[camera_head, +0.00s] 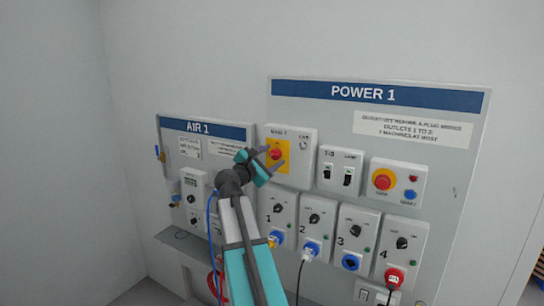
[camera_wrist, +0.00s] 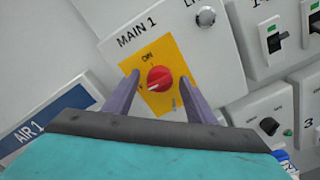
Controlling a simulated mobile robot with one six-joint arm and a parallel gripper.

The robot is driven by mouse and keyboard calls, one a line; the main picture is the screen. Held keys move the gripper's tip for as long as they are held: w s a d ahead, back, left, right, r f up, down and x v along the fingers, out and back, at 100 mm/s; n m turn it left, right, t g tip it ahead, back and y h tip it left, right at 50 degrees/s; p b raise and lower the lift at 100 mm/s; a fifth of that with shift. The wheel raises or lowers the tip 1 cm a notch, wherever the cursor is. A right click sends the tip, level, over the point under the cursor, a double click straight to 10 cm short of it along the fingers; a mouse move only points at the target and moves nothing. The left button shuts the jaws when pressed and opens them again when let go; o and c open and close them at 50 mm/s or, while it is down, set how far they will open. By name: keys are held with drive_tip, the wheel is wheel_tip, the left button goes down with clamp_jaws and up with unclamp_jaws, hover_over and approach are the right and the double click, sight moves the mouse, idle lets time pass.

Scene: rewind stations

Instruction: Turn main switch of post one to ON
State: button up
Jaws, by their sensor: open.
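The main switch is a red rotary knob (camera_wrist: 160,78) on a yellow plate (camera_wrist: 152,100) labelled MAIN 1. The ON mark is above the knob. A white mark on the knob points to the lower left, away from ON. In the head view the knob (camera_head: 275,154) is partly behind the fingers. My gripper (camera_wrist: 158,84) is open, with one finger on each side of the knob. I cannot tell whether either finger touches it. The gripper also shows in the head view (camera_head: 267,158), in front of the MAIN 1 box.
The MAIN 1 box has a grey round lamp (camera_wrist: 205,17). To its right are a breaker box (camera_head: 339,170) and a box with a red button (camera_head: 383,179). Several outlet boxes with plugs sit below. The AIR 1 panel (camera_head: 205,131) is left.

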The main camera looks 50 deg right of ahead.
drive_tip(key=c, duration=1)
drive_tip(key=shift+c, duration=0.2)
